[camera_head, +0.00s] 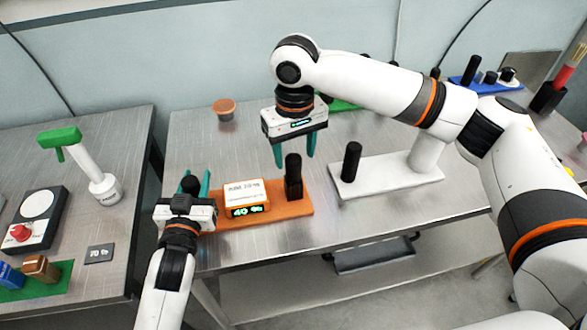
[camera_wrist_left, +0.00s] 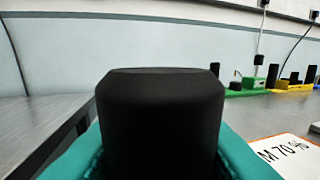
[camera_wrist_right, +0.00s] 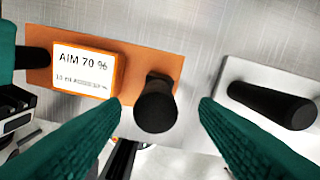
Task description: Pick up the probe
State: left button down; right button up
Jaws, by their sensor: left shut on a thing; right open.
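An orange module (camera_head: 283,207) on the middle table has a white label box (camera_head: 243,191) and a green display reading 40 %. An upright black post (camera_head: 293,178), which looks like the probe, stands at its right end; it also shows in the right wrist view (camera_wrist_right: 156,106). My right gripper (camera_head: 295,158) is open just above and behind this post, fingers either side and apart from it. My left gripper (camera_head: 194,184) is shut on a black knob (camera_wrist_left: 160,120) at the module's left end. The knob fills the left wrist view.
A white base (camera_head: 388,176) with a black post (camera_head: 351,162) stands right of the module. A brown round pot (camera_head: 223,109) sits behind. A blue module (camera_head: 487,84) is at the far right. The left table holds a green-headed white stand (camera_head: 102,187). Bare tabletop lies behind the module.

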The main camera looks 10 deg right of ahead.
notch_tip(320, 180, down, 5)
jog(key=shift+a+r, duration=0.15)
jog(key=shift+r, duration=0.05)
jog(key=shift+c, duration=0.3)
jog(key=c, duration=1)
notch_tip(320, 180, up, 10)
jog(key=shift+s+r, duration=0.1)
pick_arm(q)
jog(key=c, duration=1)
grip_release()
jog(key=shift+o, duration=0.2)
jog(key=shift+r, duration=0.1)
